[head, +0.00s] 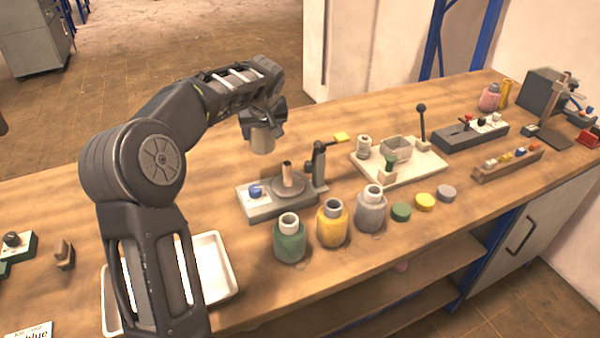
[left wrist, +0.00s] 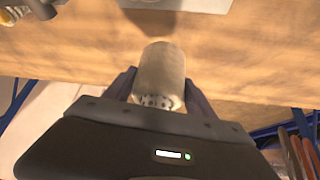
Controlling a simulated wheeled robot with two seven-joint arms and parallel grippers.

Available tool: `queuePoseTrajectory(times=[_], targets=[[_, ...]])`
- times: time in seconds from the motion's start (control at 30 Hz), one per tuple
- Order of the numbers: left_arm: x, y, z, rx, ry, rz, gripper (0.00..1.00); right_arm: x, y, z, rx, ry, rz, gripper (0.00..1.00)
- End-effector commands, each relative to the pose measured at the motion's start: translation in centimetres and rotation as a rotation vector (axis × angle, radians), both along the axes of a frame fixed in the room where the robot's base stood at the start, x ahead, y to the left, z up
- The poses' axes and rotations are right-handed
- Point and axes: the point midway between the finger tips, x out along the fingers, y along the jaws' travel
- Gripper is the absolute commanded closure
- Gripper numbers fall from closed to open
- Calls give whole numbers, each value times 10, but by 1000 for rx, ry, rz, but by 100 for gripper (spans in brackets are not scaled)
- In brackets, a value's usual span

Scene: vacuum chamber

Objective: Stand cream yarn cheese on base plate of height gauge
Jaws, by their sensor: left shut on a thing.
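The cream yarn cheese (head: 262,139) is a pale short cylinder, upright above the wooden bench. My left gripper (head: 264,115) is shut on its upper part. A stand with a flat base plate and an upright post (head: 556,138), apparently the height gauge, is at the far right of the bench, well away from the cheese. My right gripper is not in view.
A grey device with a round plate and peg (head: 289,185) stands just below the cheese in the picture. Green (head: 290,243), yellow (head: 332,226) and grey (head: 371,212) bottles stand in front. A cream board (head: 428,166) with a lever and a white tray (head: 222,262) are also on the bench.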

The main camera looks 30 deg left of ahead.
Motion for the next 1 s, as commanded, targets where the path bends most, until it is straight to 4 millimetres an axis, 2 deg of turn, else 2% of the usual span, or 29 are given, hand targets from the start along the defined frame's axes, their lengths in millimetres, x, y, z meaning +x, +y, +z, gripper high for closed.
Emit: queuePoseTrajectory(times=[0.17, 0.43, 0.83, 1.0], targets=[[0, 1, -9, 1, 2, 0, 84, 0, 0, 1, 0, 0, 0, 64], [0, 0, -47, 1, 1, 0, 84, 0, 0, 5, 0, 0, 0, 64], [0, 0, -55, 1, -1, 0, 84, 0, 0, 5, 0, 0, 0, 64], [0, 0, -81, -1, 3, 0, 84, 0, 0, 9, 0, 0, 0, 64]])
